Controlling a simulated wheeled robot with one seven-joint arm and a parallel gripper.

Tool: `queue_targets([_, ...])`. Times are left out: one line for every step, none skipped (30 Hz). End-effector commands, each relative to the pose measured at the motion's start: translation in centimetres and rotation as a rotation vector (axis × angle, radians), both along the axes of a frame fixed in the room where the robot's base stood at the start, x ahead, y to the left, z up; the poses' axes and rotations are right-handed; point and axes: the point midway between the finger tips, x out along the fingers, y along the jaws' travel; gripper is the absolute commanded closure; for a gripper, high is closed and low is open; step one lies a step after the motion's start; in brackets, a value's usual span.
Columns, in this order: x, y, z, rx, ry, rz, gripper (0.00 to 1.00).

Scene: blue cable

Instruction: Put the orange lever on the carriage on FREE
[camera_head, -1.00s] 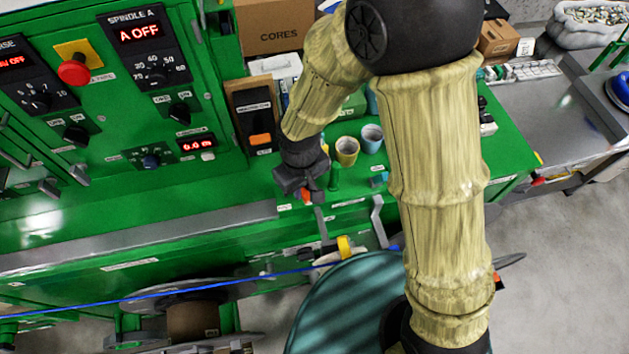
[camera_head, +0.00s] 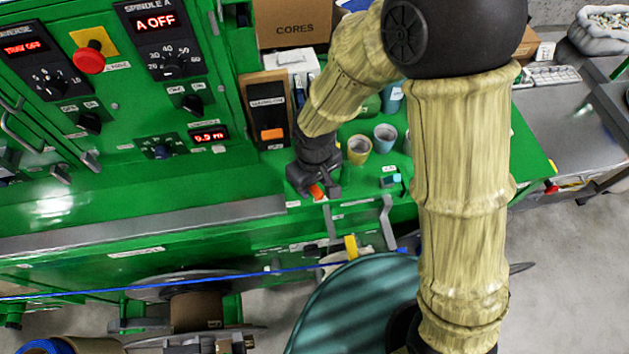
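My gripper (camera_head: 315,182) points down over the front of the green machine, left of the cups. A small orange piece (camera_head: 317,192), which looks like the orange lever, shows right at its fingertips. The dark fingers hide part of it, and I cannot tell whether they touch it or are closed on it. The carriage (camera_head: 335,256) seems to be the small assembly below, with an upright yellow part (camera_head: 351,246) near the blue cable (camera_head: 200,281). I cannot read a FREE mark or tell the lever's setting.
A yellow cup (camera_head: 359,150) and a blue cup (camera_head: 385,138) stand just right of my gripper. A box with an orange rocker (camera_head: 271,134) stands behind it. Grey bracket arms (camera_head: 388,222) and a large teal reel (camera_head: 350,310) are in front. The red stop button (camera_head: 90,58) is at upper left.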

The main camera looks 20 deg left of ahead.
Motion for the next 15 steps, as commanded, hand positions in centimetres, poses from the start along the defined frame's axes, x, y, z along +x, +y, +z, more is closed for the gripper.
queue_targets([0.0,0.0,0.0,-0.001,0.001,-0.001,0.60])
queue_targets([0.0,0.0,0.0,-0.001,0.001,-0.001,0.60])
queue_targets([0.0,0.0,-0.1,-0.002,0.001,-0.002,0.60])
queue_targets([0.0,-0.1,-0.1,-0.001,0.002,-0.002,0.60])
queue_targets([0.0,-0.1,-0.1,-0.001,0.002,-0.002,0.60])
queue_targets([0.0,-0.1,0.0,-0.001,0.002,-0.002,0.60])
queue_targets([-0.1,-0.1,0.0,-0.001,0.002,-0.002,0.60])
queue_targets([-0.1,-0.1,0.1,-0.001,0.002,-0.002,0.60])
queue_targets([-0.1,-0.1,0.3,-0.001,0.002,-0.003,0.60])
queue_targets([-0.1,-0.1,0.5,-0.001,0.002,-0.003,0.60])
queue_targets([-0.1,-0.1,0.7,-0.001,0.002,-0.003,0.60])
queue_targets([0.0,-0.1,1.1,-0.001,0.002,-0.003,0.60])
queue_targets([0.0,-0.1,1.4,-0.001,0.002,-0.003,0.60])
queue_targets([-0.1,-0.1,1.8,-0.001,0.002,-0.003,0.60])
queue_targets([0.0,-0.1,2.3,-0.001,0.002,-0.003,0.60])
